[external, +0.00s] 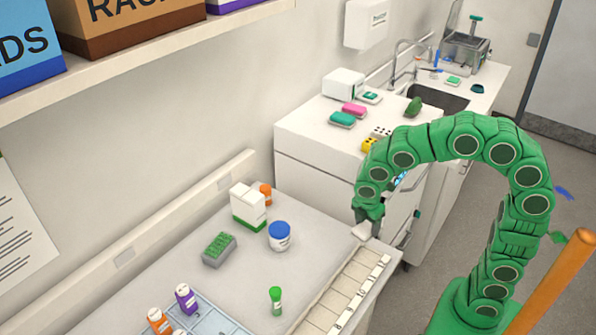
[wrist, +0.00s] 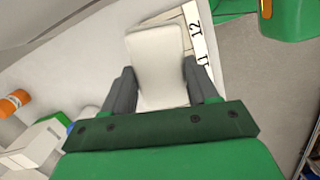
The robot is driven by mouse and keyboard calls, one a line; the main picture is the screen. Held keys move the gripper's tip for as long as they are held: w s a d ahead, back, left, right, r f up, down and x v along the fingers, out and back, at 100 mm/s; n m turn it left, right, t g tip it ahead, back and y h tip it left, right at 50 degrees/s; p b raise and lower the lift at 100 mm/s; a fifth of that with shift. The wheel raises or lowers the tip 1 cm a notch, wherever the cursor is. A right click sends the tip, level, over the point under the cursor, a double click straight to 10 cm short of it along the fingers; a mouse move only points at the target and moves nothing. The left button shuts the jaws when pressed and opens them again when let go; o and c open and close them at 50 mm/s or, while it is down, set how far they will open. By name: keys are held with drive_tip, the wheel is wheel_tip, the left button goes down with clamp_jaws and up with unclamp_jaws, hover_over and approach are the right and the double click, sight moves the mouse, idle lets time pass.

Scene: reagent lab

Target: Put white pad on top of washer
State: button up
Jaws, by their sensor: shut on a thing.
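My gripper (external: 368,216) is shut on the white pad (external: 362,231) above the right end of the near bench, by the numbered strip. In the wrist view, the pad (wrist: 157,55) sits between the two dark fingers of my gripper (wrist: 160,82) and sticks out past them. A grey metal box with a green handle (external: 465,50), which looks like the washer, stands far off at the back right beyond the sink. Nothing can be made out clearly on its top apart from the green handle. The washer is not visible in the wrist view.
A numbered strip (external: 345,295) runs along the near bench's right edge. A blue-lidded jar (external: 280,237), a green-and-white box (external: 247,208) and a green vial (external: 275,300) stand nearby. The far counter holds sponges (external: 343,118), dice (external: 370,144) and a sink (external: 440,96). Floor shows at right.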

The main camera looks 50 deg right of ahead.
drive_tip(key=w+f+m, duration=0.2)
drive_tip(key=w+m, duration=0.5)
drive_tip(key=w, duration=0.6)
drive_tip(key=w+d+f+m, duration=0.2)
drive_tip(key=w+m, duration=0.1)
drive_tip(key=w, duration=0.1)
drive_tip(key=w+d+f+m+g+y, duration=0.1)
drive_tip(key=w+d+f+m, duration=0.1)
drive_tip(key=w+m, duration=0.1)
drive_tip(key=w+d+f+m, duration=0.2)
drive_tip(key=w, duration=0.3)
drive_tip(key=shift+w+d+f+m+y, duration=0.1)
drive_tip(key=shift+w+f+m+y, duration=0.1)
drive_tip(key=shift+m+y, duration=0.2)
drive_tip(key=shift+d+r, duration=0.1)
drive_tip(key=shift+r, duration=0.05)
